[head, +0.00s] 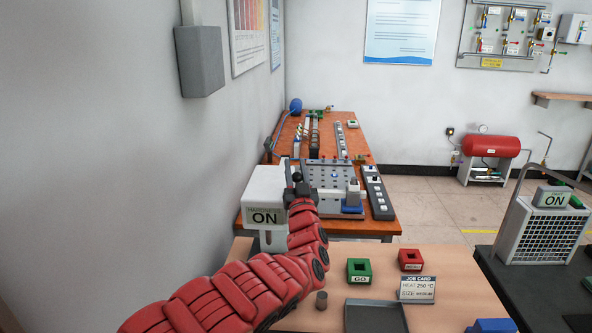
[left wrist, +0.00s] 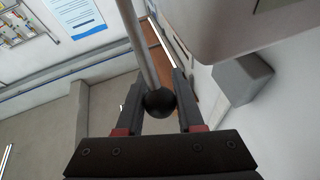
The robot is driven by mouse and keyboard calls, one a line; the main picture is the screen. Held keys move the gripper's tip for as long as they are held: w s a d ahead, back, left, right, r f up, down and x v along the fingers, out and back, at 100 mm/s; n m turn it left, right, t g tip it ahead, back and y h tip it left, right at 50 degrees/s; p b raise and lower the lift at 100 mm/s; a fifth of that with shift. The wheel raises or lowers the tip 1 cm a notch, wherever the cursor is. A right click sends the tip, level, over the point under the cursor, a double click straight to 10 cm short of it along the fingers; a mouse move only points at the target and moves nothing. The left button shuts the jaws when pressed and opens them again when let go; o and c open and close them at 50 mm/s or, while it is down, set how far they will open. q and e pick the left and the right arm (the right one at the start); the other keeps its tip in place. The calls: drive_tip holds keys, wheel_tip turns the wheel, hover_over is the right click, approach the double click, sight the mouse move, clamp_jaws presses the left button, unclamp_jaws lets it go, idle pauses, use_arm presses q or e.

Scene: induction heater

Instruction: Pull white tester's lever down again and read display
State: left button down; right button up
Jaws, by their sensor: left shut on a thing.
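The white tester (head: 262,186) stands at the left of the near wooden table, by the wall. Its grey display (head: 265,216) reads "ON" in large letters; the small line above is too blurred to read surely. My left gripper (head: 296,188) is at the tester's right side, and my red left arm hides part of it. In the left wrist view my left gripper (left wrist: 160,100) is shut on the black ball knob (left wrist: 159,103) of the lever. The lever's grey rod (left wrist: 140,45) runs up from the knob. The tester's pale body (left wrist: 240,25) shows at upper right. My right gripper is out of view.
A green GO block (head: 359,271), a red block (head: 410,260), a job card (head: 416,289) reading 250 °C and a grey tray (head: 376,318) are on the near table. A grey pegged panel (head: 330,176) stands behind my gripper. A grilled unit (head: 541,235) showing "ON" is at right.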

use_arm(q)
drive_tip(key=shift+s+f+n+t+y+b, duration=0.4)
drive_tip(key=shift+s+f+t+y+b, duration=0.45)
drive_tip(key=shift+b, duration=0.6)
drive_tip(key=shift+s, duration=0.3)
drive_tip(key=c, duration=0.5)
unclamp_jaws()
drive_tip(key=shift+c, duration=0.2)
